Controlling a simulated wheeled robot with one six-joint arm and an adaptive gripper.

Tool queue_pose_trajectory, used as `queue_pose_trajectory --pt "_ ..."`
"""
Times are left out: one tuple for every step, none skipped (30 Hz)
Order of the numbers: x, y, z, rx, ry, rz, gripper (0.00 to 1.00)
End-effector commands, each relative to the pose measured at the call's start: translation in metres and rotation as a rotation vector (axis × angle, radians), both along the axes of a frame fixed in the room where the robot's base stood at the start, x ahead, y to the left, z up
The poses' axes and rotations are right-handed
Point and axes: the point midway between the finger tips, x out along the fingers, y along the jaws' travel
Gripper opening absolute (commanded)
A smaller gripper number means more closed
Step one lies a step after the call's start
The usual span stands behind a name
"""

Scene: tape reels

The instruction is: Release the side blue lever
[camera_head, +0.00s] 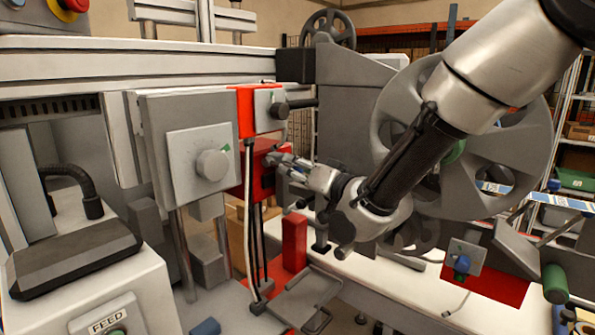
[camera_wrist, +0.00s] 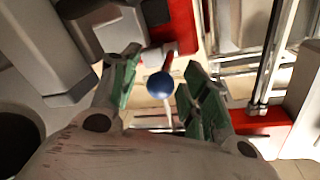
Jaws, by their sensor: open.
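A blue ball knob (camera_wrist: 160,85), the end of a lever, shows in the wrist view between the two fingers of my gripper (camera_wrist: 157,68). The fingers have green inner pads and stand apart with a gap on both sides of the knob. A pale rod shows below the knob, and a red part lies just above it. In the head view my gripper (camera_head: 276,160) reaches left to the red block (camera_head: 262,181) below the grey-and-red head of the machine. I cannot make out the blue knob there; the gripper or machine parts hide it.
A large grey reel (camera_head: 515,165) stands behind my arm at right. A panel with a blue knob (camera_head: 462,264) and a green handle (camera_head: 555,284) sit at lower right. A red post (camera_head: 294,240) stands below my gripper. A grey box with a dial (camera_head: 211,164) is at left.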

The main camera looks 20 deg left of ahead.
Motion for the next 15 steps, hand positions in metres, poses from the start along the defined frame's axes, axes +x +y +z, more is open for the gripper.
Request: queue_pose_trajectory --pt "0.0004 0.0007 0.0001 0.000 0.000 0.000 0.46" --pt "0.0005 0.0008 -0.0001 0.000 0.000 0.000 0.46" --pt "0.0004 0.0007 0.0001 0.000 0.000 0.000 0.46" --pt "0.0004 0.0007 0.0001 0.000 0.000 0.000 0.46" --pt "0.0003 0.0006 0.0001 0.000 0.000 0.000 0.46" --pt "0.0003 0.0006 0.0001 0.000 0.000 0.000 0.46" --pt "0.0003 0.0006 0.0001 0.000 0.000 0.000 0.42" --pt "0.0004 0.0006 0.0001 0.000 0.000 0.000 0.36" --pt "0.0003 0.0005 0.0001 0.000 0.000 0.000 0.29" --pt "0.0002 0.0006 0.0002 0.000 0.000 0.000 0.24" --pt "0.0002 0.0006 0.0002 0.000 0.000 0.000 0.18" --pt "0.0002 0.0006 0.0002 0.000 0.000 0.000 0.11" --pt "0.0002 0.0006 0.0002 0.000 0.000 0.000 0.06" --pt "0.0002 0.0005 0.0002 0.000 0.000 0.000 0.00" --pt "0.0003 0.0004 0.0001 0.000 0.000 0.000 0.00"
